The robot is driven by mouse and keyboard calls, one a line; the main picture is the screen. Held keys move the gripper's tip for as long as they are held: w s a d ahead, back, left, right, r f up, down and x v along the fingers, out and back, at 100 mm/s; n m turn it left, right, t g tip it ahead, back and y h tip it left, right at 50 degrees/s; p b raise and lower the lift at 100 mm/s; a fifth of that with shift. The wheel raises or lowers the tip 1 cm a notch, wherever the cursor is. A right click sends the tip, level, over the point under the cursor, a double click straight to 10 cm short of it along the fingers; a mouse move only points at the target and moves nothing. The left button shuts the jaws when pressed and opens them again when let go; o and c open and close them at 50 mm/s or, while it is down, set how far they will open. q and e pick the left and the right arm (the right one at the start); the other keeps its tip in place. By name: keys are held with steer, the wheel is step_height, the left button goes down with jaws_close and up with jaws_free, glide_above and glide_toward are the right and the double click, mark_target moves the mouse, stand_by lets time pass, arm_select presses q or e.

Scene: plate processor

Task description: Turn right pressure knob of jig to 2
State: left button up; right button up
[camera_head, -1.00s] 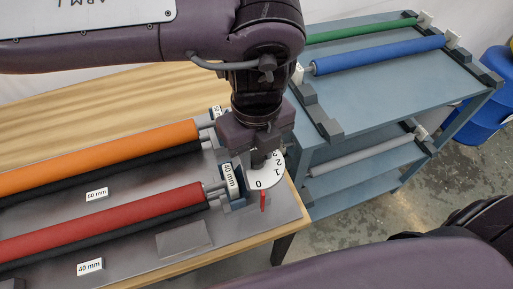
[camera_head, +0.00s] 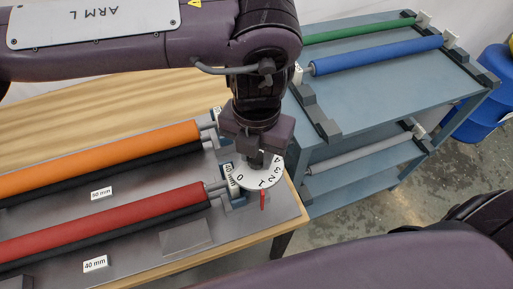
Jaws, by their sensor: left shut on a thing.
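The right pressure knob of the jig has a white numbered dial (camera_head: 250,184) at the right end of the jig plate. A red pointer mark (camera_head: 263,200) stands at the dial's near edge, and the 1 is the number closest to it. The 0 lies to the left, the 2 and 3 to the right. My left gripper (camera_head: 255,160) points down from above and is shut on the knob's centre, which it mostly hides. My right gripper is out of view.
A red roller (camera_head: 110,222) and an orange roller (camera_head: 100,160) lie on the grey jig plate (camera_head: 262,226), left of the dial. A blue-grey shelf cart (camera_head: 390,92) with blue (camera_head: 375,55) and green (camera_head: 360,29) rollers stands to the right. A blue barrel (camera_head: 485,110) is at far right.

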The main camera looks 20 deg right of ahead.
arm_select(q)
steer(key=m, duration=0.6)
steer(key=shift+r, duration=0.1)
stand_by(0.5)
steer(key=o, duration=1)
step_height(320, 180, up, 8)
steer(key=shift+f, duration=0.15)
